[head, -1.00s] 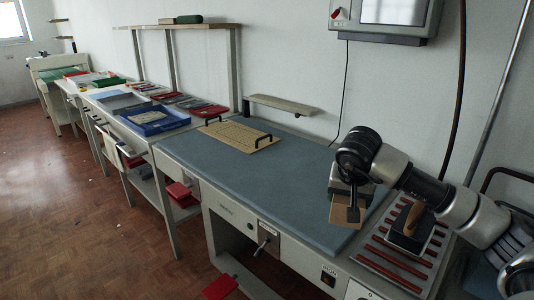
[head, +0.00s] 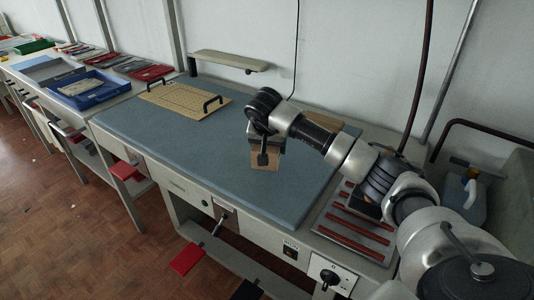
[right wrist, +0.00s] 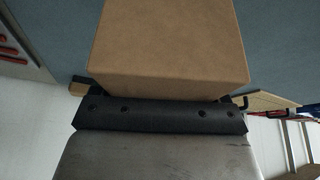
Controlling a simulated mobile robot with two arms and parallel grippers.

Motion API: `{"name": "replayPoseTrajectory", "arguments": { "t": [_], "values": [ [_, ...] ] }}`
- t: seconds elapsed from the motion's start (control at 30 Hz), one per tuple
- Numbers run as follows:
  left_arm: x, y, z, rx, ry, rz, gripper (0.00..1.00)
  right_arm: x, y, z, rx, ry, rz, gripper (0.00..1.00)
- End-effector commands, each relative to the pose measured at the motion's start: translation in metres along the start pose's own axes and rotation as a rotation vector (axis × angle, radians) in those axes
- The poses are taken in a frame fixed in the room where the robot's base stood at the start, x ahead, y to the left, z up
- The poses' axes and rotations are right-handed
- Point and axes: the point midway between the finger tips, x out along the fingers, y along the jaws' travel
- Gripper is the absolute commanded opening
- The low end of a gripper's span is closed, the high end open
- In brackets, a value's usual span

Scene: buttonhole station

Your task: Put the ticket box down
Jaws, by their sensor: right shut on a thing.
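The ticket box is a plain brown cardboard box. My right gripper (head: 263,157) is shut on the box (head: 272,163), over the right half of the blue-grey worktop (head: 190,150). In the head view the gripper and wrist hide much of the box. In the right wrist view the box (right wrist: 168,45) sits squarely against the dark gripper bar (right wrist: 160,113). I cannot tell whether the box's underside touches the worktop. My left gripper is not in view.
A tan board with two black handles (head: 185,101) lies at the worktop's back left. A rack with red strips (head: 352,236) is at the right end. The worktop's middle is clear.

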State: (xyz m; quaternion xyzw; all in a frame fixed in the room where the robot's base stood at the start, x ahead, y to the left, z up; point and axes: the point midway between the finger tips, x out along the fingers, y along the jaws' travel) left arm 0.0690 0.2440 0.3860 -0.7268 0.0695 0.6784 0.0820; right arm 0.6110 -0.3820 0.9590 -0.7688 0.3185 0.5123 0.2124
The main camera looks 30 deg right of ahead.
Motion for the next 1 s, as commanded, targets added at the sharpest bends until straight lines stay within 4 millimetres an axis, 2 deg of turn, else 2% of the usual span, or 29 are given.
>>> {"name": "replayPoseTrajectory", "arguments": {
  "t": [0.1, 0.2, 0.4, 0.77, 0.8, 0.93, 1.0],
  "values": [
    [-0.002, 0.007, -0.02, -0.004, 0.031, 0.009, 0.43, 0.006, -0.004, 0.001, 0.0, -0.001, 0.001, 0.47],
    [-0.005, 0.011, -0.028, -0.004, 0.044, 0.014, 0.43, 0.02, -0.004, 0.007, 0.0, -0.003, 0.003, 0.47],
    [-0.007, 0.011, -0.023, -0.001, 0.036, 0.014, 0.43, 0.039, -0.004, 0.015, 0.0, 0.0, 0.001, 0.47],
    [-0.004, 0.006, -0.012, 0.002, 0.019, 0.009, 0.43, 0.043, -0.004, 0.016, 0.001, 0.002, 0.0, 0.47],
    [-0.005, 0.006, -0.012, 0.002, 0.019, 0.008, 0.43, 0.042, -0.004, 0.015, 0.001, 0.001, 0.0, 0.8],
    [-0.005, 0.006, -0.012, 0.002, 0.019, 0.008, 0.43, 0.042, -0.003, 0.016, 0.001, 0.001, 0.0, 1.0],
    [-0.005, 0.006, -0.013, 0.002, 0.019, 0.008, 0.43, 0.042, -0.003, 0.016, 0.0, 0.001, 0.0, 1.0]
  ]
}}
